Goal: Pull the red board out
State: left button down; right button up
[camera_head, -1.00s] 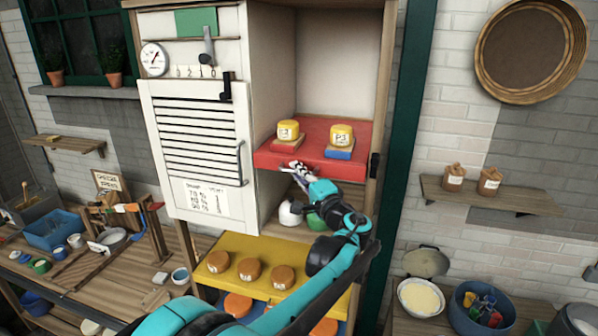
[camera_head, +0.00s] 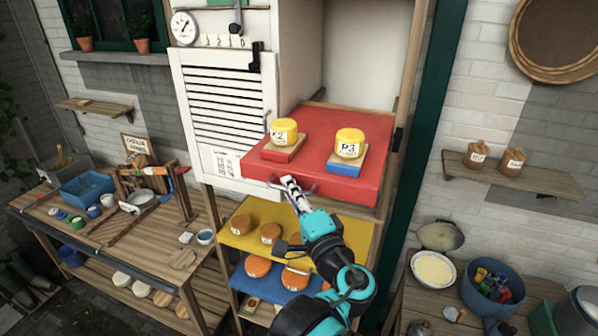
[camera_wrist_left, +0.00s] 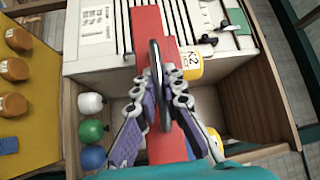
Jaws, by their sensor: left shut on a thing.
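The red board (camera_head: 312,153) sticks out forward from the cabinet compartment, roughly level. A yellow cheese marked K2 (camera_head: 284,132) sits on a small red block (camera_head: 281,154) at its left. A yellow cheese marked P3 (camera_head: 350,143) sits on a small blue block (camera_head: 345,168) at its right. My left gripper (camera_head: 291,183) is at the board's front edge, shut on its dark handle. In the left wrist view the fingers (camera_wrist_left: 167,92) close around the handle (camera_wrist_left: 156,55), in front of the red front edge (camera_wrist_left: 146,20). My right gripper is out of view.
The slatted white door (camera_head: 222,110) stands left of the board. Below are a yellow shelf (camera_head: 330,233) with brown cheeses and a blue shelf. White, green (camera_wrist_left: 92,131) and blue round things sit in the cabinet beneath. A pot (camera_head: 492,290) stands at lower right.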

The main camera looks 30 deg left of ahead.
pick_arm(q)
jog(key=shift+s+d, duration=0.2)
jog(key=shift+s, duration=0.7)
jog(key=c, duration=1.9)
grip_release()
jog(key=shift+w, duration=0.1)
jog(key=shift+d, duration=0.1)
jog(key=v, duration=1.2)
jog(key=shift+f, duration=0.15)
